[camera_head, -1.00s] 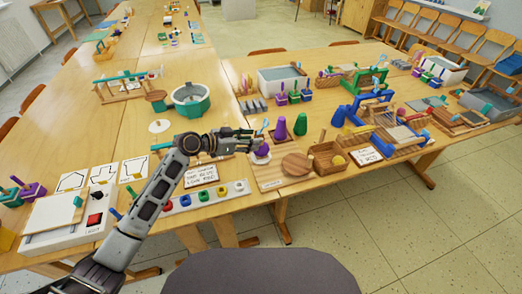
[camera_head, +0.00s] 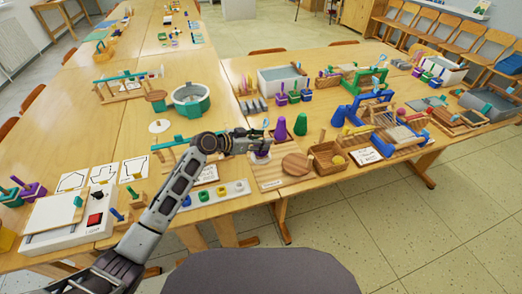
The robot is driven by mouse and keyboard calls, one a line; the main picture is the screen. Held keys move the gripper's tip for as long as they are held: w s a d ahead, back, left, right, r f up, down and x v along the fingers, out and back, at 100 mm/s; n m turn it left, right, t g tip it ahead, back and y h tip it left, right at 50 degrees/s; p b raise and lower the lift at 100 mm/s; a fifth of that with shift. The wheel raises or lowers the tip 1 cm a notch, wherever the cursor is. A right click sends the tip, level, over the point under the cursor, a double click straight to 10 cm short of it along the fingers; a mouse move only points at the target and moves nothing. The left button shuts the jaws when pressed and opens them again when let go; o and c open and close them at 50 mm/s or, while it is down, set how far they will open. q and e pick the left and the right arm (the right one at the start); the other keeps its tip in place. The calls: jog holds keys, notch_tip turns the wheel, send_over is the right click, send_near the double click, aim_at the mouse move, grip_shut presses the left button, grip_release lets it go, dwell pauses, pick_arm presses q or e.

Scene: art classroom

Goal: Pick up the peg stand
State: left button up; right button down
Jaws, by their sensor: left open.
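My left gripper (camera_head: 262,141) is open. It reaches over the rear part of a pale wooden board (camera_head: 268,184) on the right-hand table. A small purple piece (camera_head: 262,154) shows just below its fingertips, and a light blue tip (camera_head: 266,123) rises just above them. The gripper hides what lies between, so I cannot tell whether they are one peg stand or whether the fingers touch it. A purple cone (camera_head: 280,128) and a green cone (camera_head: 300,125) stand just right of the fingertips. A small wooden stand with a peg (camera_head: 136,199) is left of my forearm. My right gripper is out of view.
A white strip with coloured rings (camera_head: 225,191) lies below my left wrist. A round wooden disc (camera_head: 297,164) and a wooden basket (camera_head: 325,160) are to the right. A teal tub (camera_head: 191,100) stands behind. Several small blocks with pegs (camera_head: 293,96) stand farther back.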

pick_arm(q)
jog(key=shift+c, duration=0.2)
grip_shut()
jog(key=shift+r, duration=0.15)
dwell(0.3)
jog(key=shift+r+p, duration=0.35)
jog(key=shift+r, duration=4.55)
